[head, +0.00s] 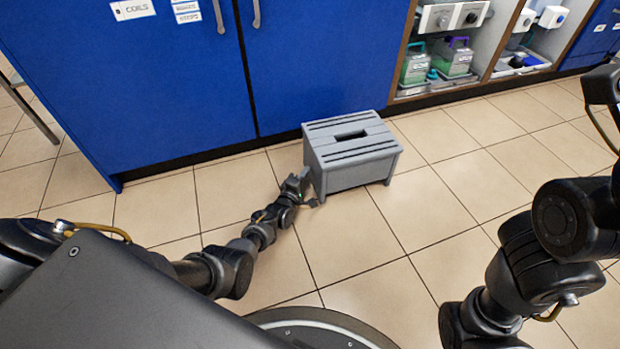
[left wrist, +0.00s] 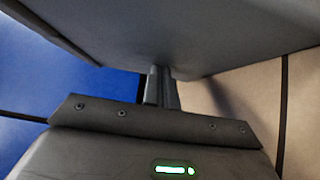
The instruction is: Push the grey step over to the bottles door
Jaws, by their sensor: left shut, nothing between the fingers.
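The grey step (head: 352,150) stands upright on the tiled floor, close in front of the blue cabinet doors. It has a slotted top with a dark hand hole. My left gripper (head: 305,182) is low at the step's left side, shut and empty, its tips at or very near that side. In the left wrist view the shut fingers (left wrist: 161,88) reach up to the grey step (left wrist: 150,35), which fills the top; contact cannot be made out. My right gripper is out of view.
An open cabinet bay (head: 438,60) with green-filled bottles and white devices is at the upper right. The tiled floor (head: 450,205) right of the step is clear. A thin metal leg (head: 30,112) stands at the far left.

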